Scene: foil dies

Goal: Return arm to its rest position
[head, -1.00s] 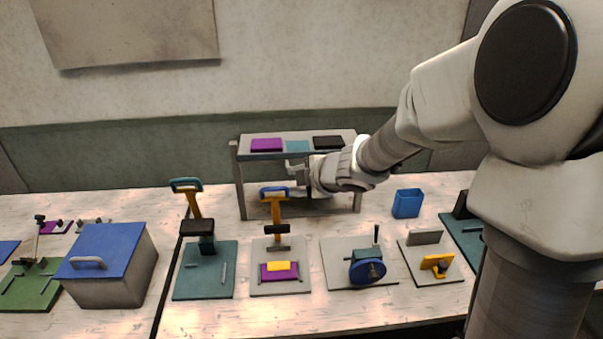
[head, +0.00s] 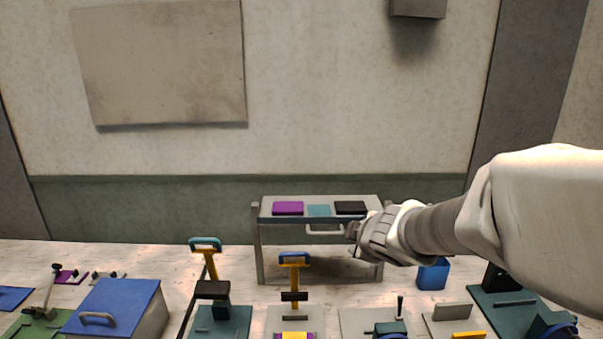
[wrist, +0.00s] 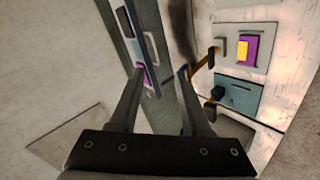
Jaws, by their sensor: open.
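My arm reaches in from the right in the head view. My gripper (head: 332,230) is at its end, in front of the raised grey shelf (head: 268,250), just below the shelf top as seen. In the wrist view my gripper (wrist: 162,74) has its two grey fingers wide apart, with nothing held between them. A purple plate (head: 288,208), a teal plate (head: 319,210) and a black plate (head: 350,207) lie on the shelf top. I cannot tell the exact gap between gripper and shelf.
A blue-lidded box (head: 115,305) stands at the left. Presses with a teal handle (head: 205,244) and a blue handle (head: 294,259) stand in front of the shelf. A blue cup (head: 433,275) stands under my arm. The wall above the shelf is clear.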

